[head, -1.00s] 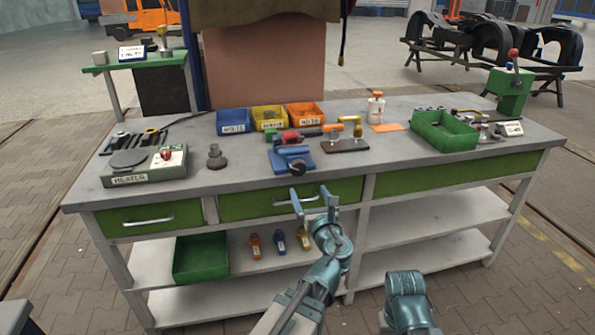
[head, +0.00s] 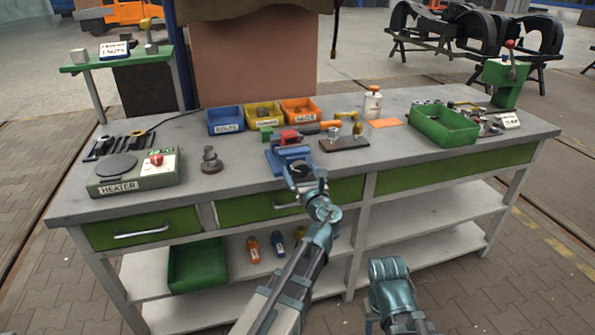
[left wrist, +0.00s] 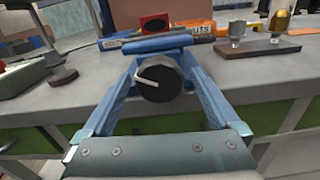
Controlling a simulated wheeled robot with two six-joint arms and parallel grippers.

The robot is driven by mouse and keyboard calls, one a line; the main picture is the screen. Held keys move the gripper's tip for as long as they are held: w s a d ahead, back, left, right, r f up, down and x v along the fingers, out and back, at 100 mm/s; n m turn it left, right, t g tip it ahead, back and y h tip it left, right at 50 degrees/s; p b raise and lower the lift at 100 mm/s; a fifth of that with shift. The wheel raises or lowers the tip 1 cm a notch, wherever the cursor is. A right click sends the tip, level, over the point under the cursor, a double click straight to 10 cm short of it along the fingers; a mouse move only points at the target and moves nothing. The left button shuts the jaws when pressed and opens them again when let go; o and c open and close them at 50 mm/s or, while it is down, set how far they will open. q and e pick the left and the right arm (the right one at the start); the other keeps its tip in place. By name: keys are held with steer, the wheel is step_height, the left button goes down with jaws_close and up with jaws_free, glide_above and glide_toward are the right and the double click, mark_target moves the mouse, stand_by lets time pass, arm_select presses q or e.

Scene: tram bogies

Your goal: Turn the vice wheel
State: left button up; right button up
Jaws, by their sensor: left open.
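The blue vice (head: 283,154) stands at the front edge of the workbench. Its dark round wheel (left wrist: 158,82), with a pale bent handle, faces me in the left wrist view. My left gripper (head: 304,182) is open in front of the vice. In the left wrist view its two blue fingers (left wrist: 158,70) stand on either side of the wheel. I cannot tell whether they touch it. In the head view the gripper mostly hides the wheel. A red part (left wrist: 154,24) shows behind the vice's blue front bar. My right gripper is out of view; only part of that arm shows.
The grey workbench (head: 235,185) carries a heater (head: 135,175) and a dark stepped part (head: 210,160) left of the vice. Blue, yellow and orange bins stand behind it. A brown stand (head: 344,144) and a green tray (head: 445,127) are to the right.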

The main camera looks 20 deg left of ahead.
arm_select(q)
steer(key=shift+c, duration=0.3)
steer(key=c, duration=1.3)
steer(key=shift+n, duration=0.3)
steer(key=shift+n, duration=3.1)
steer(key=o, duration=1.4)
steer(key=shift+c, duration=0.2)
